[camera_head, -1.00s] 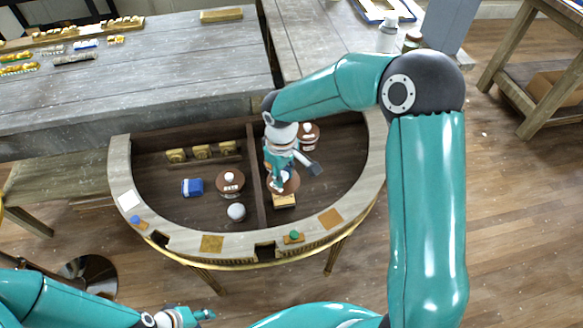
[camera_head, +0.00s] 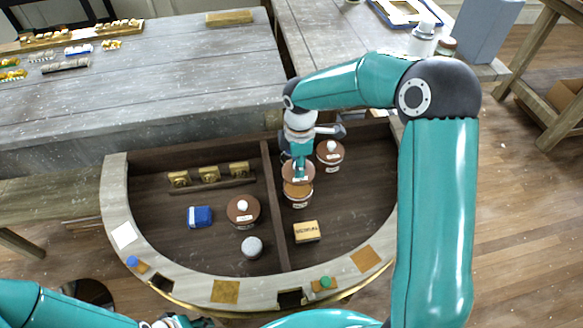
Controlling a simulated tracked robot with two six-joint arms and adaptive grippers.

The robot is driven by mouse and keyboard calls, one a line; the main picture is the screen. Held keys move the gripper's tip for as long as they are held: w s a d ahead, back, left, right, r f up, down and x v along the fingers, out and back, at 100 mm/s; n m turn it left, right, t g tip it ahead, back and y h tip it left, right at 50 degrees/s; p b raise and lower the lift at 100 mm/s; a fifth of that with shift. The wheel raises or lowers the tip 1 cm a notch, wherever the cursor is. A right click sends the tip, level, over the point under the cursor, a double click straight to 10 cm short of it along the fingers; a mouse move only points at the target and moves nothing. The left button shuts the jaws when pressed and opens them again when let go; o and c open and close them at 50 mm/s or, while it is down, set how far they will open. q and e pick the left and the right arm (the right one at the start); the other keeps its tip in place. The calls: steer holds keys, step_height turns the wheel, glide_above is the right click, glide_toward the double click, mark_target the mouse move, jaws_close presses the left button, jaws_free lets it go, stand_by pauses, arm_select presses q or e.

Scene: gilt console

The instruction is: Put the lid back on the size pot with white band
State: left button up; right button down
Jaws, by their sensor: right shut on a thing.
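My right gripper (camera_head: 298,168) points down and is shut on a brown lid (camera_head: 291,178), holding it by the top. The lid is right over a pot with a white band (camera_head: 299,201) in the right half of the half-round console. A tan rim shows below the lid; I cannot tell whether the two touch. The fingers hide the lid's knob. My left gripper (camera_head: 182,322) is at the bottom edge, mostly cut off, and its jaws cannot be made out.
A lidded brown pot (camera_head: 330,153) stands behind and right of the held lid. Another lidded pot (camera_head: 243,211), a blue box (camera_head: 200,216) and a grey ball-like thing (camera_head: 252,246) are left of the divider (camera_head: 274,215). A tan box (camera_head: 307,232) lies in front of the banded pot.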

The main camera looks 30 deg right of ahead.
steer(key=shift+w+d+f, duration=0.1)
steer(key=shift+w+f, duration=0.05)
steer(key=shift+f, duration=0.2)
steer(key=shift+f+b, duration=0.25)
steer(key=shift+b, duration=0.15)
steer(key=shift+f+b, duration=1.95)
steer(key=shift+f, duration=0.7)
steer(key=shift+r, duration=0.1)
steer(key=shift+f, duration=0.2)
steer(key=shift+c, duration=1.9)
jaws_free()
